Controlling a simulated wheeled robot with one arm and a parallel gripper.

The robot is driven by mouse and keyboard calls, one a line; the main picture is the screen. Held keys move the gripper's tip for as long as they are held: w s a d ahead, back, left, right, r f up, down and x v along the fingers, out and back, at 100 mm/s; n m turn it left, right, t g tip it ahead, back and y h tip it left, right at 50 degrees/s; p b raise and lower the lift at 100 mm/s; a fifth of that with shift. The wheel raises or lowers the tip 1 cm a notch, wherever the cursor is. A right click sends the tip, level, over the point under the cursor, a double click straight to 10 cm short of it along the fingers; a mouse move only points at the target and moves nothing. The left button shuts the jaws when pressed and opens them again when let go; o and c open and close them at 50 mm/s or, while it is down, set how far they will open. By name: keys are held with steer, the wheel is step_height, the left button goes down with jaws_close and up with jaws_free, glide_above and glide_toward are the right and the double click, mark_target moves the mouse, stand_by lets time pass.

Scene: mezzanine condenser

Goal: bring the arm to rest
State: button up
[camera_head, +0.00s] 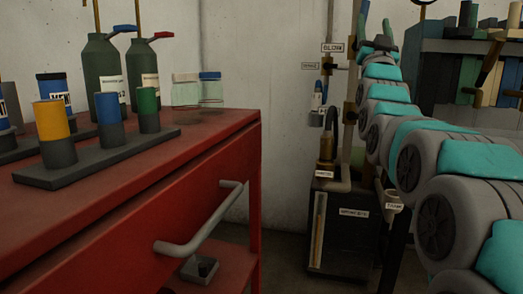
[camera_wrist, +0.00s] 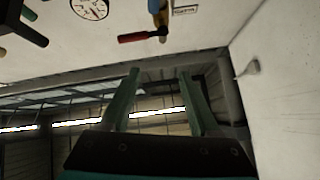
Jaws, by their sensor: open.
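My arm (camera_head: 420,165), grey with teal covers, extends up the right side of the head view, bent away from the red cabinet. Its end shows small near the top of that view, and the finger state is too small to tell there. In the wrist view my gripper (camera_wrist: 160,75) shows two green fingers spread apart with nothing between them. Beyond them are a wall and a bright strip of light.
A red cabinet (camera_head: 200,150) at left bears a rack (camera_head: 95,158) with yellow, blue and green-topped cylinders, green bottles (camera_head: 103,75) and jars (camera_head: 210,90). A dark box (camera_head: 340,230) with pipes stands behind my arm. A shelf (camera_head: 460,45) of blocks stands at right. A red-handled valve (camera_wrist: 140,37) shows in the wrist view.

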steer(key=w+a+f+n+g+y+p, duration=0.1)
steer(key=a+f+g+y+p, duration=0.2)
steer(key=f, duration=0.6)
steer(key=a+f+n+g+y+p, duration=0.1)
steer(key=a+f+n+g+y, duration=0.1)
steer(key=f+g, duration=0.45)
steer(key=s+a+f+g+p, duration=0.1)
steer(key=s+a+f+g, duration=0.15)
steer(key=s+f, duration=0.4)
steer(key=s+a+f+g+p, duration=0.1)
steer(key=s+f+g+p, duration=0.15)
steer(key=f, duration=0.75)
steer(key=s+a+f+n+g+y+p, duration=0.1)
steer(key=s+f+g, duration=0.4)
steer(key=s, duration=0.5)
steer(key=s+a+f+g+p, duration=0.1)
steer(key=s+f+g, duration=0.2)
steer(key=s+f, duration=0.5)
steer(key=s+f+g+p, duration=0.2)
steer(key=s+g, duration=0.4)
steer(key=s, duration=1.6)
steer(key=shift+a+f+n, duration=0.35)
steer(key=shift+f+n, duration=0.05)
steer(key=shift+f, duration=0.3)
steer(key=shift+w+d, duration=0.1)
